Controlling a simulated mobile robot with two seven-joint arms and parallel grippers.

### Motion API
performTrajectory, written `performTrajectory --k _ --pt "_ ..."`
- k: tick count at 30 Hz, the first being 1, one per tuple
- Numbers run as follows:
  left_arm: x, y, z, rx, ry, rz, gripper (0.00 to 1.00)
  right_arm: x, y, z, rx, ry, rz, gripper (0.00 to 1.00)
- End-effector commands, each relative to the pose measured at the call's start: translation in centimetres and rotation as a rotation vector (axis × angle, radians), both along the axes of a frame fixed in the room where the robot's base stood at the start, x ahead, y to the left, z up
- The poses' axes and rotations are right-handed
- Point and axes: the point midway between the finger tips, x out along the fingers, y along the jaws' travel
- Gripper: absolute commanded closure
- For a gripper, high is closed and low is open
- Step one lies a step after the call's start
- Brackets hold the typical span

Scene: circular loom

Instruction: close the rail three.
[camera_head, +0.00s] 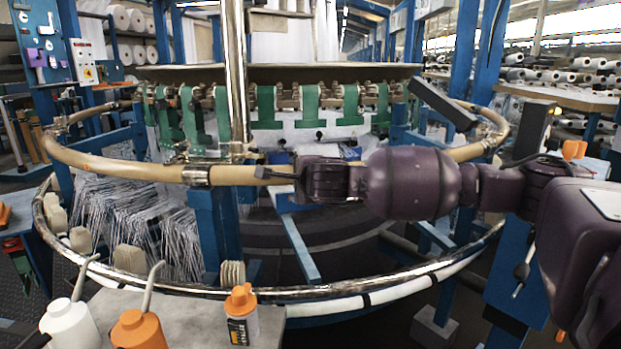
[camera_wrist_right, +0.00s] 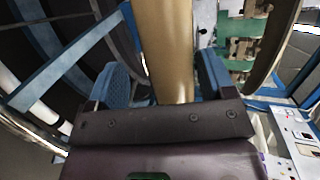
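A tan curved rail (camera_head: 125,166) rings the loom at mid height. A metal clamp joint (camera_head: 196,175) sits on its front beside a chrome post (camera_head: 236,75). My right gripper (camera_head: 275,174) is at the rail's front, just right of that post. The contact itself is partly hidden by the palm. I cannot tell which section is rail three. My left gripper is not in view.
A lower ring (camera_head: 350,290) with metal and white stretches circles the loom's base. Bottles, one of them orange-capped (camera_head: 241,313), stand on a grey table (camera_head: 190,310) at the front left. Green brackets (camera_head: 265,105) and blue posts (camera_head: 462,60) stand behind the rail.

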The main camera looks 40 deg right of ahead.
Motion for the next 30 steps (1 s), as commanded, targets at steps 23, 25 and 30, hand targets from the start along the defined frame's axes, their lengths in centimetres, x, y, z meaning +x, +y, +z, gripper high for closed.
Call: performTrajectory --k 23,25,30 --pt "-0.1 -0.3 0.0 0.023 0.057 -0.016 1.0 -6.8 2.8 2.6 0.0 0.002 0.0 0.24" --pt "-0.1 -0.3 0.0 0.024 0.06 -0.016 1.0 -6.9 2.8 2.6 0.001 0.002 -0.001 0.24" --pt "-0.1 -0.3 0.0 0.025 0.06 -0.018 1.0 -6.9 2.8 2.6 0.001 0.002 -0.001 0.24"
